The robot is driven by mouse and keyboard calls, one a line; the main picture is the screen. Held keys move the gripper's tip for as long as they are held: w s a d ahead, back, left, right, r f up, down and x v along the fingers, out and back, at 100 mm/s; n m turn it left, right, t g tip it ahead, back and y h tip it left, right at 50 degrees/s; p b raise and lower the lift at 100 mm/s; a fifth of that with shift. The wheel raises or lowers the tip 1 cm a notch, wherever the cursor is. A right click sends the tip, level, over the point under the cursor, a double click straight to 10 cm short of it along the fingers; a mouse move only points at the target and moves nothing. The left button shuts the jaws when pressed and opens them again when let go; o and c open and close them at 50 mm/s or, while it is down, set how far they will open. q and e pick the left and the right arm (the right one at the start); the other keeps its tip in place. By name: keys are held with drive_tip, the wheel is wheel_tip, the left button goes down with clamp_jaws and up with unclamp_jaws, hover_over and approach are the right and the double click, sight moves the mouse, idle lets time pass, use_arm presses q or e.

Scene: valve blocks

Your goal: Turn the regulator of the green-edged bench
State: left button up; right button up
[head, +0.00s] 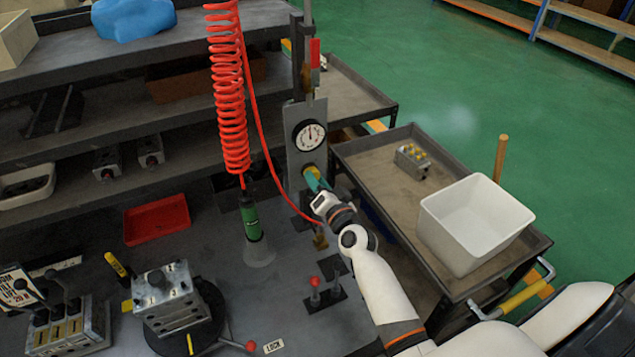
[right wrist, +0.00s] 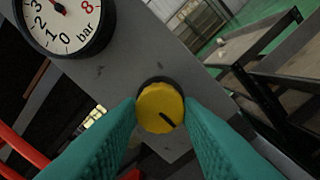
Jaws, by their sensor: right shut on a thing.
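The regulator is a yellow knob with a dark pointer line, on a grey upright plate (head: 293,170). In the right wrist view the knob (right wrist: 158,108) sits between the teal fingers of my right gripper (head: 314,178), which is shut on it. The pointer line slants to the lower right in that view. A round white gauge (head: 309,135) marked bar is above the knob; it also shows in the right wrist view (right wrist: 62,22). The plate stands at the right end of a dark bench (head: 215,265). I see no green edge on it. My left gripper is out of view.
A red coiled hose (head: 230,95) hangs left of the plate, with a green tool (head: 249,218) below it. A red-topped lever (head: 314,283) and a valve block (head: 163,297) stand on the bench. A cart at right holds a white bin (head: 450,235).

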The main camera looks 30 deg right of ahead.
drive_tip(key=o, duration=1)
drive_tip(key=shift+s+a+f+b, duration=0.15)
drive_tip(key=shift+s+b, duration=0.4)
drive_tip(key=shift+s, duration=2.5)
drive_tip(key=shift+s+a+r+b, duration=0.1)
drive_tip(key=shift+s+b, duration=0.45)
drive_tip(key=shift+s, duration=2.45)
drive_tip(key=shift+f, duration=0.1)
